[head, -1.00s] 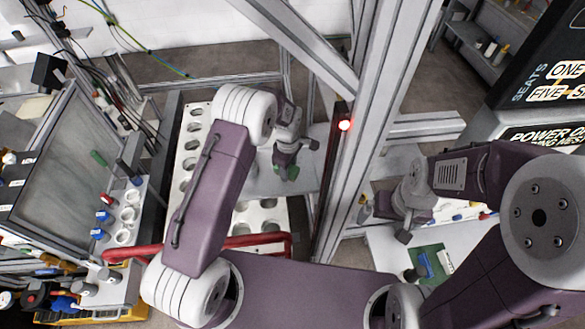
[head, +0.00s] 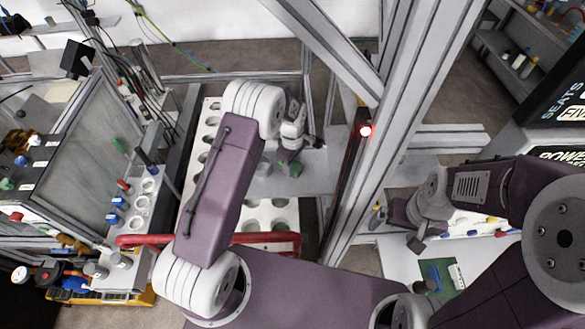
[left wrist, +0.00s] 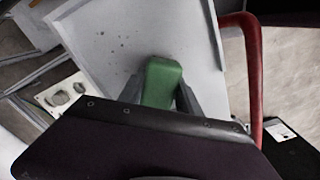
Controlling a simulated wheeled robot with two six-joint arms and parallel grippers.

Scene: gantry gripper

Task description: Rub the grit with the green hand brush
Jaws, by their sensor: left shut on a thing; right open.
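The green hand brush (head: 291,168) is in my left gripper (head: 295,148), over a pale grey plate (head: 268,184) in the head view. In the left wrist view the brush (left wrist: 162,82) sits between the two dark fingers of my left gripper (left wrist: 160,96), which is shut on it. Small dark specks of grit (left wrist: 115,40) lie on the plate (left wrist: 190,35), beyond the brush and to its left. Whether the brush touches the plate is hidden. My right gripper (head: 409,226) is open and empty, over the bench at the right.
A red rail (head: 210,239) runs near the plate, also in the left wrist view (left wrist: 254,70). A white rack with round holes (head: 208,125) lies left of the plate. A grey upright post (head: 375,140) stands between my arms. A green board (head: 434,272) lies at right.

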